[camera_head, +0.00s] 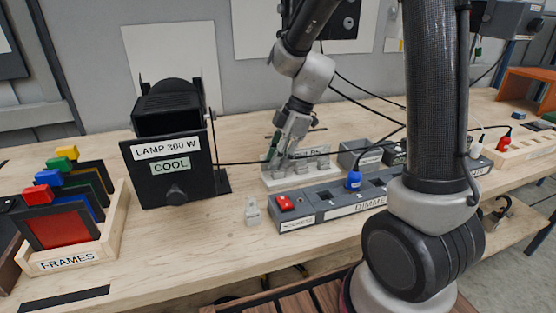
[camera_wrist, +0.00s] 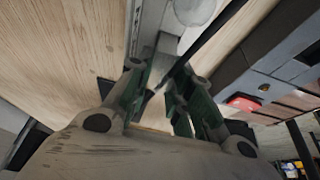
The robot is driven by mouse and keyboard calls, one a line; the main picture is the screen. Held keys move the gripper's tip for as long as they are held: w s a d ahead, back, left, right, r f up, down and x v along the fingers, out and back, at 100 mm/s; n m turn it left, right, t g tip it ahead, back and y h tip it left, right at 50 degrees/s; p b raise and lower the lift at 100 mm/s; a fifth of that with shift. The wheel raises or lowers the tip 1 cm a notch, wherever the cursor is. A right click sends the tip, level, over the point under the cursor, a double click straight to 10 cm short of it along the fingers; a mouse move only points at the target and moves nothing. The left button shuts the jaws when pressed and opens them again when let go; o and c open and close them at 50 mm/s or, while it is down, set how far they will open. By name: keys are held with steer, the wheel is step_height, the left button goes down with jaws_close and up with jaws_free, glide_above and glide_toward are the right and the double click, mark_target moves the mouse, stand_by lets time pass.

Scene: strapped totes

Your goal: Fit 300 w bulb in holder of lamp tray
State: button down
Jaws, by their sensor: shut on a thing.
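My gripper (camera_head: 277,158) points down at a pale rack (camera_head: 300,178) on the bench, behind the dimmer strip. Its green-padded fingers (camera_wrist: 162,95) are closed around a small pale piece, which I take to be the 300 W bulb; it is mostly hidden and I cannot read its marking. The black lamp (camera_head: 176,115), labelled "LAMP 300 W" and "COOL", stands upright to the left of my gripper. A black plate (camera_head: 222,183) shows low at its right side. I cannot see the bulb holder of the lamp tray.
The dimmer strip (camera_head: 328,213) has a red switch and a blue plug (camera_head: 353,181). The frames box (camera_head: 75,258) is at left. Black cables cross behind my gripper. Bare wood lies between lamp and dimmer.

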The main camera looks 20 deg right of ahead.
steer(key=shift+r, duration=1.75)
steer(key=shift+r, duration=0.1)
